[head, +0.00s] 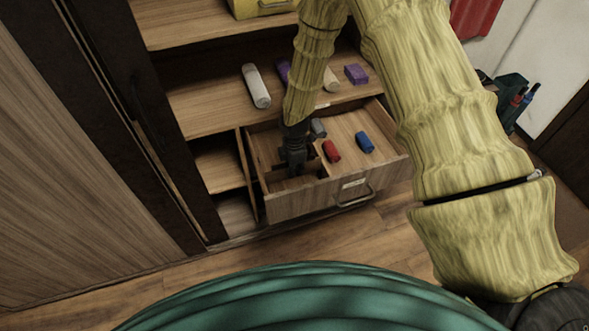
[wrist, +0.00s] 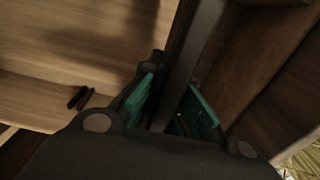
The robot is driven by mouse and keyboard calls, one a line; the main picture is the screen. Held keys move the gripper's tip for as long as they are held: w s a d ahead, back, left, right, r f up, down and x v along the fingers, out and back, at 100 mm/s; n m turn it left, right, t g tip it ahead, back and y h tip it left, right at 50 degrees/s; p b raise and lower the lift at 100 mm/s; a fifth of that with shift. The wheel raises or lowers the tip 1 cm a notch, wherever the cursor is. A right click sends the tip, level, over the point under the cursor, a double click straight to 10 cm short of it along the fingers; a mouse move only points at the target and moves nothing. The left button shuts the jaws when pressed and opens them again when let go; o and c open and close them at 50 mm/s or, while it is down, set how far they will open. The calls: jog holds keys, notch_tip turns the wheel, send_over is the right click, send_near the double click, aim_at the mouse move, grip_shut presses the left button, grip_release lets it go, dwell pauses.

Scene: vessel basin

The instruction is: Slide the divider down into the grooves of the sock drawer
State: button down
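The open sock drawer (head: 290,205) is pulled out at the cabinet's bottom, with a metal handle on its front. My gripper (head: 292,165) points down inside its left part, among wooden partitions. In the wrist view, the divider (wrist: 190,60) is a long dark strip running between the teal finger pads of my gripper (wrist: 168,112). The pads close in on both its sides, and it looks held. My gripper hides most of it in the head view. Whether its ends sit in the grooves cannot be seen.
A red roll (head: 331,151), a blue roll (head: 365,142) and a grey roll (head: 318,128) lie in the drawer's right part. A white roll (head: 257,86) and a purple bundle (head: 356,74) lie on the shelf above. A dark cabinet post (head: 150,120) stands at left.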

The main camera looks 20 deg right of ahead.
aim_at(294, 185)
jog(key=shift+f+b, duration=1.45)
jog(key=shift+f, duration=1.2)
jog(key=c, duration=1.6)
grip_release()
jog(key=shift+o, duration=0.2)
jog(key=shift+r, duration=0.1)
notch_tip(294, 185, up, 12)
jog(key=shift+f, duration=0.1)
